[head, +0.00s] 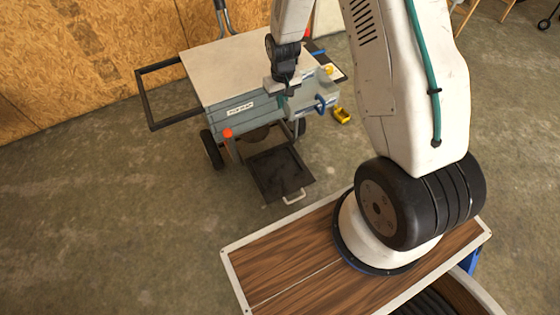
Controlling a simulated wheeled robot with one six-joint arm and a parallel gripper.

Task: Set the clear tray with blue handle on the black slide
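The clear, pale bluish tray (328,89) with a blue handle (320,104) is at the right end of the grey wheeled machine. My dark gripper (285,92) points down at the tray's left side and overlaps it. Its fingertips are small and partly merge with the tray, so I cannot tell whether they are closed on it. What supports the tray is also unclear. The black slide (272,175), a flat dark panel with a pale handle (294,197), is low in front of the machine, below the gripper. Its visible surface looks empty.
The grey machine (235,60) has a flat pale top, a black side frame (140,95) and an orange-red knob (228,133). A yellow object (342,115) lies to its right. My arm covers much of the right side. Concrete floor at left is clear.

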